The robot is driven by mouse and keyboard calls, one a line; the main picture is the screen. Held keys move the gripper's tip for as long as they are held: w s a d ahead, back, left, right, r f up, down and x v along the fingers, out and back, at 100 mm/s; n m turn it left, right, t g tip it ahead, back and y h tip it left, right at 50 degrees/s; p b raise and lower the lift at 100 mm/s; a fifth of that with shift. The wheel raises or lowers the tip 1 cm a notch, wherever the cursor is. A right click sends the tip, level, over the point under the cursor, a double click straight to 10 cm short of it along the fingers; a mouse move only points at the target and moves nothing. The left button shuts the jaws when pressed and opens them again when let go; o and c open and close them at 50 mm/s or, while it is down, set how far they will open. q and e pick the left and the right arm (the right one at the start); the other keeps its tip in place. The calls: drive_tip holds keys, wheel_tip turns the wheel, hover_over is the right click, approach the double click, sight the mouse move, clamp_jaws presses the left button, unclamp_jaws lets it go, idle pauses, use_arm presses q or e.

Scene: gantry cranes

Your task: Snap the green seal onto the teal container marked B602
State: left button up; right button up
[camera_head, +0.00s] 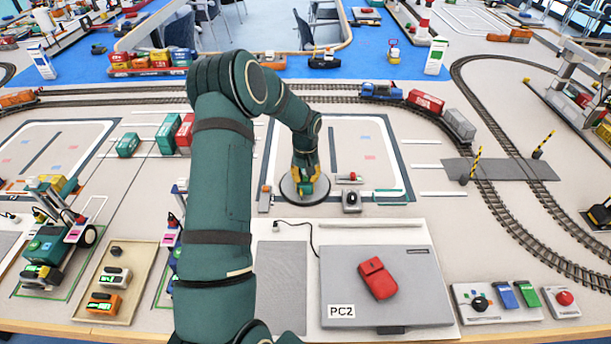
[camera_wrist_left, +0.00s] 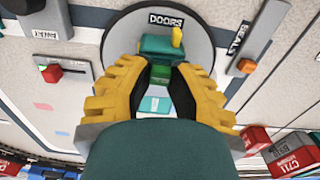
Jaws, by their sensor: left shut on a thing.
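My left gripper (camera_head: 305,174) reaches down over a round grey plate marked DOORS (camera_head: 318,194). In the left wrist view its yellow fingers (camera_wrist_left: 160,82) are closed around a small green piece, which looks like the green seal (camera_wrist_left: 160,73). A teal container (camera_wrist_left: 155,46) with a yellow part at its end stands on the plate, right at the seal. A paler teal face with white marking (camera_wrist_left: 155,104) shows between the fingers. I cannot read B602 on it, and cannot tell whether the seal is seated. My right gripper is not in view.
A SEALS rack (camera_wrist_left: 252,45) with an orange piece stands beside the plate. A red-handled device (camera_head: 349,178) and a dark device (camera_head: 351,200) stand at the plate's right. Other teal containers (camera_head: 128,145) stand left of my arm.

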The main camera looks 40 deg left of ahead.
use_arm(q)
drive_tip(key=shift+f, duration=0.25)
idle(0.6)
drive_tip(key=o, duration=1.4)
drive_tip(key=shift+r, duration=0.1)
drive_tip(key=shift+r+p, duration=2)
drive_tip(key=shift+r, duration=1.45)
